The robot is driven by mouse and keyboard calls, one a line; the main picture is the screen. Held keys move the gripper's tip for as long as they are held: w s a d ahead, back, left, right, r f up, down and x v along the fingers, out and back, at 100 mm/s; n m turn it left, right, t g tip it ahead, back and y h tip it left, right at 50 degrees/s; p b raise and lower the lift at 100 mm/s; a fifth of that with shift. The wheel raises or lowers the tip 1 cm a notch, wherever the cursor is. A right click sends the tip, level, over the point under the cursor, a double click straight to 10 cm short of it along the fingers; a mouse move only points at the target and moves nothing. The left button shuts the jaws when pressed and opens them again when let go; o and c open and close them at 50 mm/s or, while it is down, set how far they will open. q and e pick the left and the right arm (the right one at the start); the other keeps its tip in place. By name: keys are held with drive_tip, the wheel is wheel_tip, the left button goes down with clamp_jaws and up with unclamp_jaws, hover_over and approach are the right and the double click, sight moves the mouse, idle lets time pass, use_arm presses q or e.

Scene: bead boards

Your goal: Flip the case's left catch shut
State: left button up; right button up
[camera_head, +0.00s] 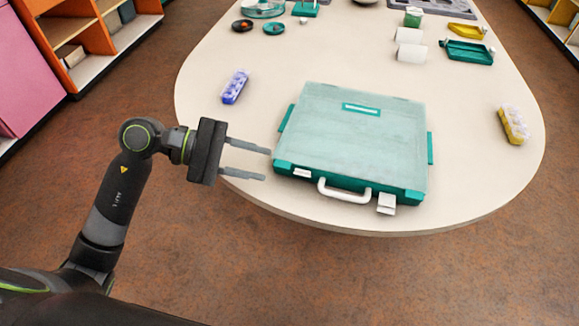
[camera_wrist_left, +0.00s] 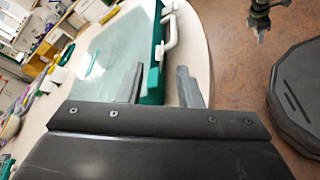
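The teal case (camera_head: 350,130) lies with its lid down near the table's front edge, its white handle (camera_head: 343,192) facing me. The left catch (camera_head: 302,173) is a small white tab at the front edge, left of the handle. The right catch (camera_head: 386,203) is larger and sticks out at the front. My left gripper (camera_head: 267,164) is open and empty, just left of the case's front left corner, fingers pointing at it. In the left wrist view the case's green edge (camera_wrist_left: 158,55) lies between the fingers, with a white patch, probably the left catch (camera_wrist_left: 153,77).
White rolls (camera_head: 411,52) and a green tray (camera_head: 467,51) stand farther back. In the left wrist view, part of probably my right arm shows at the top right.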

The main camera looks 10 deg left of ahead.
sight(303, 173)
use_arm(q)
drive_tip(key=shift+x, duration=3.5)
drive_tip(key=shift+w, duration=0.1)
clamp_jaws()
